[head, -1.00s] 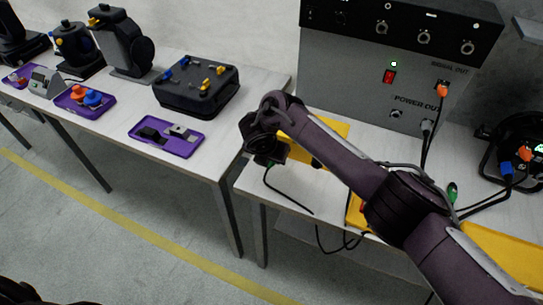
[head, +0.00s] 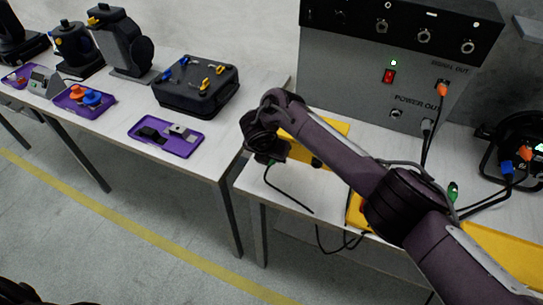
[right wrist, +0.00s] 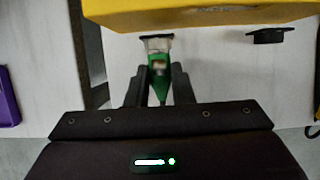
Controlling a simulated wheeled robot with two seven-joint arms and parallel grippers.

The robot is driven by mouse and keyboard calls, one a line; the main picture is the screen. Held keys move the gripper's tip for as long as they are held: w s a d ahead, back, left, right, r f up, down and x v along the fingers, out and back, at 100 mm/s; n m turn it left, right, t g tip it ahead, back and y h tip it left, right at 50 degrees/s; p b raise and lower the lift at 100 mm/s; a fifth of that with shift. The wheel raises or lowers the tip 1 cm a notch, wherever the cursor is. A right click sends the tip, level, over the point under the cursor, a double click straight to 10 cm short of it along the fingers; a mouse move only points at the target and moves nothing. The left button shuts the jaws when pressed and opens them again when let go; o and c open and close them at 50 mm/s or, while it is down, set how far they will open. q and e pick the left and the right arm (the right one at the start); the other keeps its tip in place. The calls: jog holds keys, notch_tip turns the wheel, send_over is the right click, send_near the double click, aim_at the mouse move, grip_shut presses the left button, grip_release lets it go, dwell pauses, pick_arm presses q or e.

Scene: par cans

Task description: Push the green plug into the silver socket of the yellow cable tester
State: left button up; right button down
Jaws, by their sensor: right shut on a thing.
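The yellow cable tester (head: 335,128) lies on the right-hand table, partly behind my right arm. Its yellow edge also spans the top of the right wrist view (right wrist: 215,14). My right gripper (right wrist: 158,72) is shut on the green plug (right wrist: 159,84), which points at the tester. A silver piece (right wrist: 157,42) sits between the plug's front and the yellow edge, in line with the plug. I cannot tell how far the plug and the silver socket overlap. In the head view my right gripper (head: 270,153) hides most of the plug.
A grey power box (head: 390,85) stands behind the arm, and a cable reel (head: 515,150) is at the right. A purple tray (head: 165,147) and a black case (head: 197,88) are on the left table.

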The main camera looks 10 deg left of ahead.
jog(key=shift+w+d+b, duration=0.1)
jog(key=shift+w+b, duration=0.3)
jog(key=c, duration=1.2)
grip_release()
